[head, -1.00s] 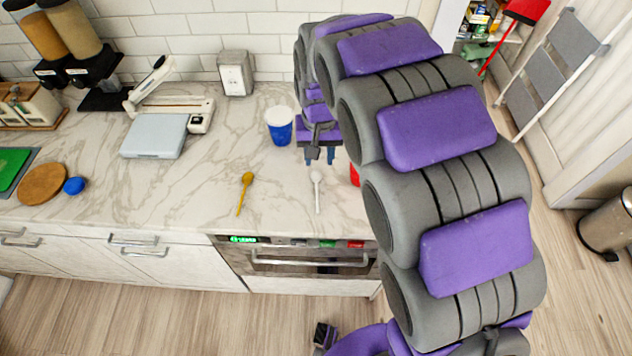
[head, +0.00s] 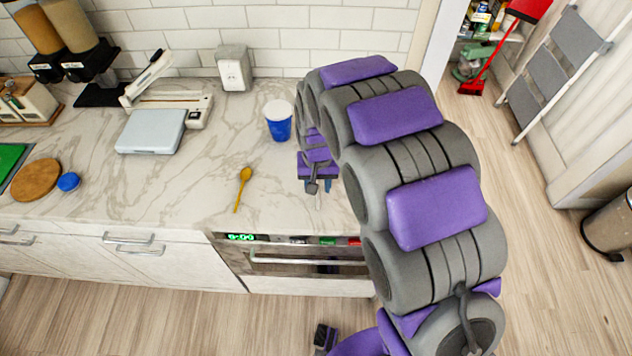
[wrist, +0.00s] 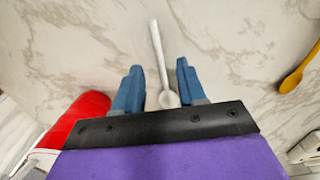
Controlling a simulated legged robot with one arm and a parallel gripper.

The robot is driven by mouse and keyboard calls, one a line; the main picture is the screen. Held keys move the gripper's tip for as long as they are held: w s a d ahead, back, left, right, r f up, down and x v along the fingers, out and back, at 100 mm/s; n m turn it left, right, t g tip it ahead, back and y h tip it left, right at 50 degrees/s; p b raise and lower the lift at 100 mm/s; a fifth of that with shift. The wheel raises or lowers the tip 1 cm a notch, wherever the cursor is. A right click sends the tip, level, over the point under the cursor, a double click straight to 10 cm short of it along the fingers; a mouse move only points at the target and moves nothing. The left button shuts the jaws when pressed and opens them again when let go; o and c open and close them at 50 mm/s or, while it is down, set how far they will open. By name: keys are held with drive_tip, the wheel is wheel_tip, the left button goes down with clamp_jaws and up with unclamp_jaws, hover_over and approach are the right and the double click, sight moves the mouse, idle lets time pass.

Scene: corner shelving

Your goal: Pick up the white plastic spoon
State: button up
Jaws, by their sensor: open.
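The white plastic spoon (wrist: 160,62) lies on the marble counter in the wrist view. Its handle points away from my gripper and its bowl lies between the two blue fingers. My gripper (wrist: 159,80) is open, with one finger on each side of the spoon and a gap to both. In the head view my gripper (head: 316,186) hangs low over the counter near the front edge. It hides most of the spoon there; only a short white piece (head: 318,201) shows below the fingers. How high the fingers are above the counter is hard to tell.
A yellow spoon (head: 243,188) lies to the left on the counter (head: 150,190); a blue cup (head: 279,122) stands behind it. A red object (wrist: 78,118) is close to the left finger in the wrist view. The oven (head: 300,262) is below the counter edge.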

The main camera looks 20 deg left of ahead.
wheel_tip(320, 180, down, 3)
drive_tip(key=shift+f, duration=0.1)
clamp_jaws()
idle(0.3)
